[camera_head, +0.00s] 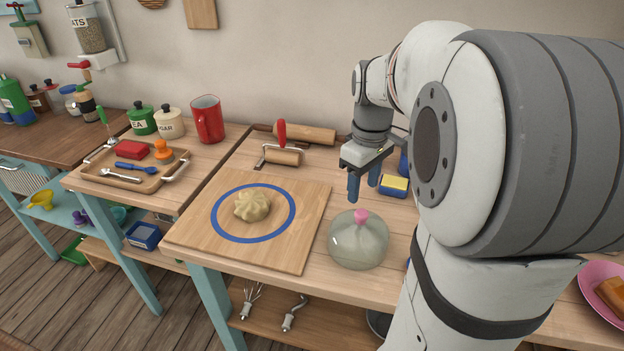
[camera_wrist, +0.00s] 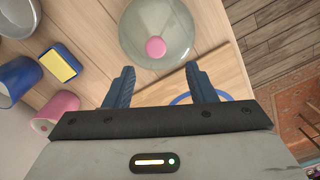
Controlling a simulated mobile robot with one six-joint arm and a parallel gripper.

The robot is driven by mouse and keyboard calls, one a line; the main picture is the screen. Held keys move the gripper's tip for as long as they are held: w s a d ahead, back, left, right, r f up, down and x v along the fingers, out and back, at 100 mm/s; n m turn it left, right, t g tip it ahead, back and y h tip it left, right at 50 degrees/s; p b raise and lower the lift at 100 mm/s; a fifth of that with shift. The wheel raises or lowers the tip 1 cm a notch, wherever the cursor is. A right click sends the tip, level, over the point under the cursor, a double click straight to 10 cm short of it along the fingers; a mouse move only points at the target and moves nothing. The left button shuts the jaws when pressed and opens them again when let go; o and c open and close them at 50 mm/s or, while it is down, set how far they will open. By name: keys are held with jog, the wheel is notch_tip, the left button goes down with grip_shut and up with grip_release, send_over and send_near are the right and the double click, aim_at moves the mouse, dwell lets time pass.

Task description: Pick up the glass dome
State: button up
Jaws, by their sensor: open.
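The glass dome (camera_head: 357,244) is clear with a pink knob on top. It stands on the wooden table just right of the cutting board. In the wrist view the dome (camera_wrist: 157,28) shows at the top, past my fingertips. My gripper (camera_head: 364,188) has two blue fingers pointing down, above and behind the dome in the head view. The fingers are apart with nothing between them, and in the wrist view my gripper (camera_wrist: 158,76) also looks empty. The pink knob (camera_wrist: 156,47) is beyond the gap between the fingers.
A dough lump (camera_head: 252,206) sits inside a blue ring on the cutting board (camera_head: 301,255). A yellow and blue sponge (camera_head: 395,185) lies right of my gripper. Rolling pins (camera_head: 304,134) lie at the back. A blue cup (camera_wrist: 19,80) and a pink cup (camera_wrist: 57,107) are nearby.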

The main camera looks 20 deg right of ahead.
aim_at(361, 212)
jog(key=shift+w+d+f, duration=0.15)
jog(key=shift+d+f, duration=0.15)
jog(key=shift+f, duration=0.1)
notch_tip(361, 212, down, 7)
jog(key=shift+f, duration=0.1)
grip_shut()
dwell(0.4)
